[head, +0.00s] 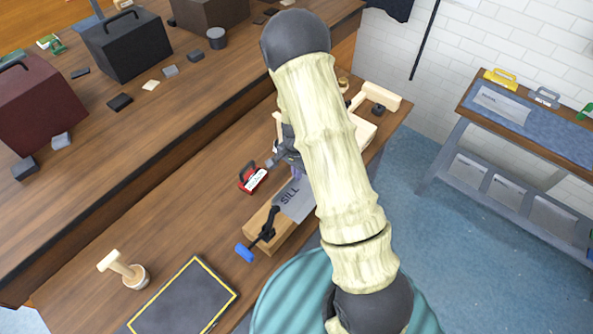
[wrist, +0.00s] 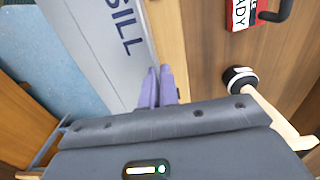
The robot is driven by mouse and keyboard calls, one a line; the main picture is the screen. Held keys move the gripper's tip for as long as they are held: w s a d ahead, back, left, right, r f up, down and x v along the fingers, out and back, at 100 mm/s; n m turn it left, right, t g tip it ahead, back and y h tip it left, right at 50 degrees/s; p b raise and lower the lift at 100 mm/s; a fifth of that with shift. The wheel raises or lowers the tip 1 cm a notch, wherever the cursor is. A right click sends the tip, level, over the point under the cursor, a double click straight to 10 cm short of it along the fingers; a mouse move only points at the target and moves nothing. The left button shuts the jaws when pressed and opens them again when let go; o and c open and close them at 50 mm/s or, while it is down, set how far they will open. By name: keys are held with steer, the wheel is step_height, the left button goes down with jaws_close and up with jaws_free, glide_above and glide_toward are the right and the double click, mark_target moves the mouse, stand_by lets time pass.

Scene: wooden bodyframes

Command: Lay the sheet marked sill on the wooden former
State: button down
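The grey sheet marked SILL (head: 293,197) lies over the wooden former (head: 256,222) on the bench, its far end hidden behind my arm. In the wrist view the sheet (wrist: 95,40) spreads left of my fingers, with a strip of the former's wood (wrist: 168,28) along its right edge. My gripper (wrist: 159,86) has its two purple fingers close together at the sheet's near edge, seemingly pinching it. The pinch itself is too small to see clearly. A black clamp with a blue handle (head: 245,253) sits at the former's near left end.
A red block with a white label (head: 254,179) stands just left of the sheet; it is close in the wrist view too (wrist: 243,12). A side table (head: 535,140) stands right.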

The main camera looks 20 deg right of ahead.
steer(key=shift+f+b, duration=1.5)
steer(key=shift+f, duration=0.8)
steer(key=shift+f, duration=0.2)
stand_by(0.3)
steer(key=c, duration=1)
jaws_free()
steer(key=shift+c, duration=0.2)
steer(key=shift+r, duration=0.1)
steer(key=shift+r+p, duration=2.8)
steer(key=shift+r, duration=0.6)
